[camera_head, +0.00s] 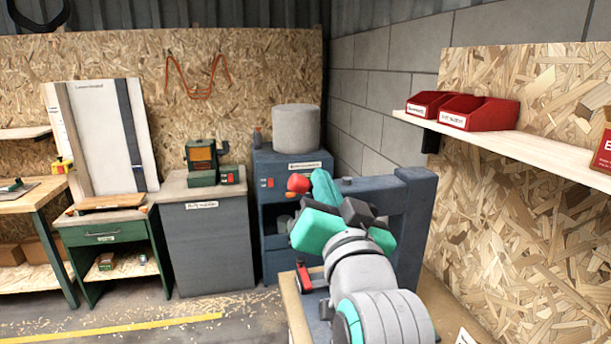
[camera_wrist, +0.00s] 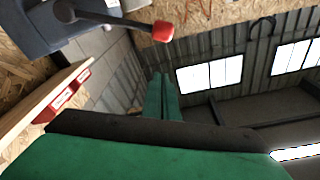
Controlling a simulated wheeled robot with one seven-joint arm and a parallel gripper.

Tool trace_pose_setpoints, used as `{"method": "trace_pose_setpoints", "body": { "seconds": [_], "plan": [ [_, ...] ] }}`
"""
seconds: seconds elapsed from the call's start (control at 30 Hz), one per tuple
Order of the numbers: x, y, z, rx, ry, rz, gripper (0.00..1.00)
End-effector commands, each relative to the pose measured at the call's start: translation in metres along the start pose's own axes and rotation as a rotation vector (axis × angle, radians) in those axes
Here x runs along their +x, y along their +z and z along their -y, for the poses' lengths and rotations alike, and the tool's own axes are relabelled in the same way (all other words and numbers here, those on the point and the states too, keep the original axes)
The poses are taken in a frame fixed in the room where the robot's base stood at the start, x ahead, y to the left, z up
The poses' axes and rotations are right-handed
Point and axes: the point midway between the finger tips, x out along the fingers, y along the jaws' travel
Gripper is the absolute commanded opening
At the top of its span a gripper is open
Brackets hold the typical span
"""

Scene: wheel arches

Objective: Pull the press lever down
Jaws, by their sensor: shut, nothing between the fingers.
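The press is a blue-grey frame (camera_head: 416,215) on a bench at the right of the head view, partly hidden by my arm. Its body (camera_wrist: 38,28) also shows at the upper left of the wrist view. The lever (camera_wrist: 105,18) is a dark bar ending in a red knob (camera_wrist: 163,31). The knob (camera_head: 298,183) shows in the head view just left of my gripper (camera_head: 322,180). My gripper is shut and empty. In the wrist view its green fingers (camera_wrist: 161,76) lie together, with a visible gap to the knob. I cannot tell the depth between them.
A wooden shelf (camera_head: 520,147) with red bins (camera_head: 478,112) juts from the right wall. A blue cabinet (camera_head: 262,170) carrying a grey cylinder (camera_head: 296,128) stands behind the press. A grey cabinet (camera_head: 207,245) stands left of it. The floor at the lower left is open.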

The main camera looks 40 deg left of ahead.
Motion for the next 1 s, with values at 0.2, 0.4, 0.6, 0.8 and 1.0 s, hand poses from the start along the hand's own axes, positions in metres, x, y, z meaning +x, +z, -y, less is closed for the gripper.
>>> {"method": "trace_pose_setpoints", "body": {
  "seconds": [0.2, 0.4, 0.6, 0.8, 1.0],
  "plan": [
    [0.014, 0.001, 0.001, 0.001, -0.001, 0.003, 0.0],
    [0.048, 0.001, 0.001, 0.001, -0.002, 0.003, 0.0],
    [0.082, 0.001, 0.001, 0.001, -0.001, 0.002, 0.0],
    [0.098, 0.011, 0.0, 0.0, 0.0, 0.003, 0.0],
    [0.09, 0.03, 0.001, 0.0, -0.001, 0.0, 0.0]
  ]
}}
